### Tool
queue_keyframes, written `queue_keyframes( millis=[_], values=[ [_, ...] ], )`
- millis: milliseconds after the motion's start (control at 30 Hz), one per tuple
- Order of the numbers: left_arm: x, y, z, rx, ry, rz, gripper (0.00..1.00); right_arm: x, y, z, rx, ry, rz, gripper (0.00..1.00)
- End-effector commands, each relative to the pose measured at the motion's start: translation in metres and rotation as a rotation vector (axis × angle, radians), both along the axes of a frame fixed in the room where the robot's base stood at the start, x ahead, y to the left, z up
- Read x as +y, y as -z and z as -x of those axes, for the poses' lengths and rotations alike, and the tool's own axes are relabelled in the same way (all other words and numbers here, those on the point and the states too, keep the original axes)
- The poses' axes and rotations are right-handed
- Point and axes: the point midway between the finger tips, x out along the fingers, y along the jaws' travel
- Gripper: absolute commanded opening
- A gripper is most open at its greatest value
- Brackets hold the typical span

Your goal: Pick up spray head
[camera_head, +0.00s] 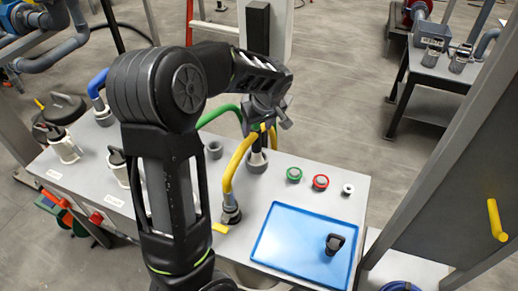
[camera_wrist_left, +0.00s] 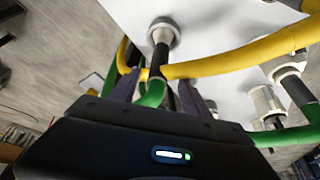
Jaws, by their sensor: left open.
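A small black fitting, which looks like the spray head (camera_head: 335,243), lies on the blue tray (camera_head: 283,262) at the front right of the grey bench. My left gripper (camera_head: 265,122) is open, above the far part of the bench, away from the tray. In the left wrist view its two fingers (camera_wrist_left: 160,90) stand on either side of a green hose (camera_wrist_left: 153,94) with a black connector (camera_wrist_left: 158,60). I cannot tell whether they touch it. The connector runs to a round grey socket (camera_wrist_left: 163,34). The spray head is not seen in the left wrist view.
A yellow hose (camera_head: 228,178) arches close to my left gripper and ends in a socket on the bench. Green, red and white buttons (camera_head: 320,182) sit behind the tray. A grey panel with a yellow handle (camera_head: 496,220) stands at the right.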

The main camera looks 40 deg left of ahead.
Motion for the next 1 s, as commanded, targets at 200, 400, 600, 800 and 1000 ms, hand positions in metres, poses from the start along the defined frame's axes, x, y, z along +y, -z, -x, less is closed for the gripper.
queue_keyframes(
  millis=[200,400,600,800,1000],
  values=[
    [0.002,0.006,-0.001,0.003,-0.001,0.000,0.55,0.000,-0.004,0.000,0.000,0.000,0.000,0.36],
    [0.010,0.033,-0.007,0.005,-0.001,-0.001,0.55,0.000,-0.014,0.001,0.003,0.000,0.002,0.36],
    [0.015,0.048,-0.011,0.000,-0.001,0.000,0.55,-0.001,-0.015,0.001,0.004,0.001,0.002,0.36],
    [0.015,0.049,-0.011,-0.001,0.000,0.000,0.55,-0.001,-0.015,0.001,0.004,0.001,0.002,0.36],
    [0.015,0.048,-0.011,0.000,0.000,0.000,0.55,-0.001,-0.015,0.001,0.004,0.001,0.002,0.36]
  ],
)
